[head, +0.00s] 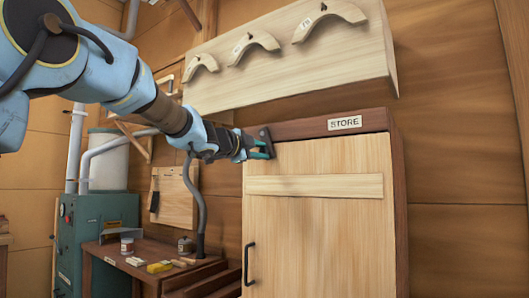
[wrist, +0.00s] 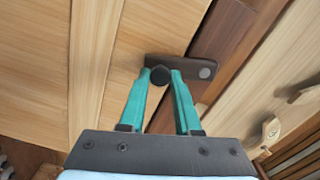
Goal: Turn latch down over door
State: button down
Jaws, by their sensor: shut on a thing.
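The latch is a short dark bar (wrist: 183,66) with a round pivot on the dark brown top rail (wrist: 222,40) of the store cupboard. From the pivot it reaches across the rail's edge onto the pale door (wrist: 118,60). A dark round knob (wrist: 160,76) stands near its free end. My gripper (wrist: 162,84) has its teal fingers shut on this knob. In the head view my gripper (head: 258,150) is at the door's upper left corner, where the latch (head: 266,138) slants down over the door's top edge. The pale door (head: 320,230) appears closed, and the fingers partly hide the latch there.
A black door handle (head: 249,264) is low on the door's left side. A pale wall board (head: 300,75) with curved wooden pieces hangs above the cupboard. A bench (head: 125,255) with small items and a green cabinet (head: 95,235) stand to the left.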

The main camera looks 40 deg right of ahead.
jog(key=shift+w+a+f+m+b, duration=0.2)
jog(key=shift+w+m, duration=0.25)
jog(key=shift+m, duration=0.45)
jog(key=shift+w+a+f+m+b, duration=0.15)
jog(key=shift+w+m, duration=0.3)
jog(key=shift+m, duration=0.45)
jog(key=shift+d+r, duration=0.1)
jog(key=c, duration=0.6)
grip_release()
jog(key=shift+c, duration=0.2)
jog(key=shift+r, duration=0.1)
jog(key=b+v, duration=0.2)
jog(key=v, duration=0.8)
jog(key=shift+a, duration=0.4)
